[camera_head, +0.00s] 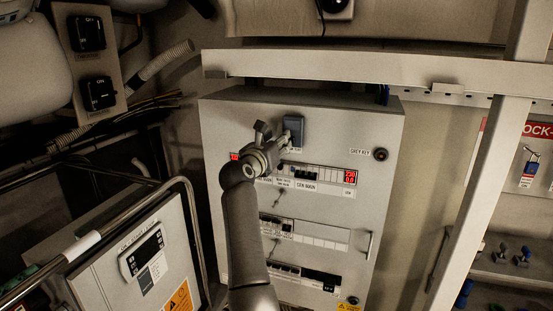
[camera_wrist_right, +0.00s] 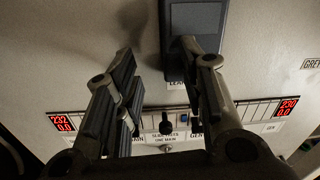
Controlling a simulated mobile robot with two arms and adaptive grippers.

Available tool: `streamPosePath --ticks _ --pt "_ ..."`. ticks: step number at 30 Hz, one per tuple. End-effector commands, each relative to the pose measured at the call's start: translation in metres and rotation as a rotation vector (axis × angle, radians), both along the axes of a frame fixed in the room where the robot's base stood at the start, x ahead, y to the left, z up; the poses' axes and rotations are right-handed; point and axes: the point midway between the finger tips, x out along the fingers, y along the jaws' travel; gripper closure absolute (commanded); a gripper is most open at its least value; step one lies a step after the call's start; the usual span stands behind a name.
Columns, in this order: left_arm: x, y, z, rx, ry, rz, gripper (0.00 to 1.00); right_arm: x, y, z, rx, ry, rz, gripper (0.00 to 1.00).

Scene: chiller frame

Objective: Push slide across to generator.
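The panel (camera_head: 222,125) is a pale upright cabinet front with a row of breakers and red displays. In the right wrist view, a small black knob (camera_wrist_right: 166,124), which looks like the slide, sits above a small label between two main-switch labels. In the head view it is hidden or too small to tell. My right gripper (camera_head: 274,135) is open and empty in front of the upper panel. In the wrist view, its fingers (camera_wrist_right: 158,62) stand on either side of the knob's line, tips above it. The right fingertip overlaps the dark grey box. My left gripper is not in view.
The dark grey box (camera_head: 294,127) sticks out of the panel above the breaker row. A key switch (camera_head: 380,154) is at the upper right. A metal beam (camera_head: 330,66) crosses above, and a slanted post (camera_head: 478,190) stands right. A tubular rail (camera_head: 95,238) is at left.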

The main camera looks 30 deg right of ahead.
Motion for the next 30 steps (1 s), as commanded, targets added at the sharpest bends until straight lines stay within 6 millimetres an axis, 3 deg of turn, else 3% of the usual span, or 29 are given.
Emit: streamPosePath --ticks 5,13,17,22,30 --pt "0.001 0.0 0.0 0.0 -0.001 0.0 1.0 0.0 0.0 0.014 0.002 0.001 0.0 0.63" --pt "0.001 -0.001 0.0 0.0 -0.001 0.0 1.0 0.0 0.0 0.016 0.001 0.002 0.0 0.63" --pt "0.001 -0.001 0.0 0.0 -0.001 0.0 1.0 -0.002 -0.001 0.016 -0.025 0.003 -0.001 0.8" --pt "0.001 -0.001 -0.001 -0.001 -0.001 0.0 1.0 -0.009 -0.002 0.011 -0.195 0.046 -0.006 1.0" --pt "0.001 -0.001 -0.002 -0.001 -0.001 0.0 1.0 -0.018 0.014 0.0 -0.537 0.154 0.013 1.0"
